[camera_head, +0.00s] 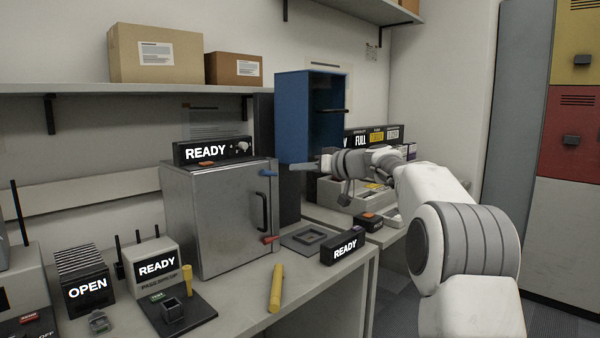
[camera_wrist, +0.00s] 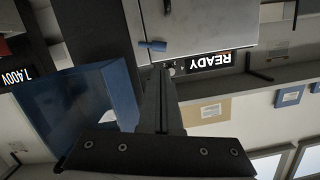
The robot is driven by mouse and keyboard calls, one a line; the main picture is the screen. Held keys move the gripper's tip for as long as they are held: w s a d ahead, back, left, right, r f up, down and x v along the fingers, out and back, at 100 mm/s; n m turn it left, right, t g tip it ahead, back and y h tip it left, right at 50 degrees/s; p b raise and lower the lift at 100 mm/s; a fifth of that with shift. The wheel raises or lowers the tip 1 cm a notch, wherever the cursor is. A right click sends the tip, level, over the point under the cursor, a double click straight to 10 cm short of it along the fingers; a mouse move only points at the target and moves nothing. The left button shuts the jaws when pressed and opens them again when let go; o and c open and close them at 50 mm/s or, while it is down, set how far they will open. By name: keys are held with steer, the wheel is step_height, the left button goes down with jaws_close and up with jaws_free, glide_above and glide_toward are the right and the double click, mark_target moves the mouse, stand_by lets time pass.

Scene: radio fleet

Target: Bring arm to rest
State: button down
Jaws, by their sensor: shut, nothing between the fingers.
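My arm reaches in from the right in the head view, its white and grey links bent over the bench. My gripper (camera_head: 303,166) points left, in front of the blue cabinet and near the upper right of the metal box. It is shut and empty. In the wrist view the gripper's dark fingers (camera_wrist: 160,95) are together. The grey metal box (camera_head: 215,215) has its door closed, with a blue latch, a black handle and a red latch. A READY display (camera_head: 212,151) stands on top of it; this display appears upside down in the wrist view (camera_wrist: 208,62).
The blue cabinet (camera_head: 292,115) stands close behind my gripper. The bench (camera_head: 250,318) holds a yellow cylinder (camera_head: 276,288), a READY block (camera_head: 345,246), a READY device (camera_head: 158,265) and an OPEN device (camera_head: 86,288). Lockers (camera_head: 570,130) stand at the right. Cartons sit on a shelf above.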

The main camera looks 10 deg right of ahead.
steer(key=shift+s+d, duration=0.15)
steer(key=shift+s, duration=0.05)
stand_by(0.3)
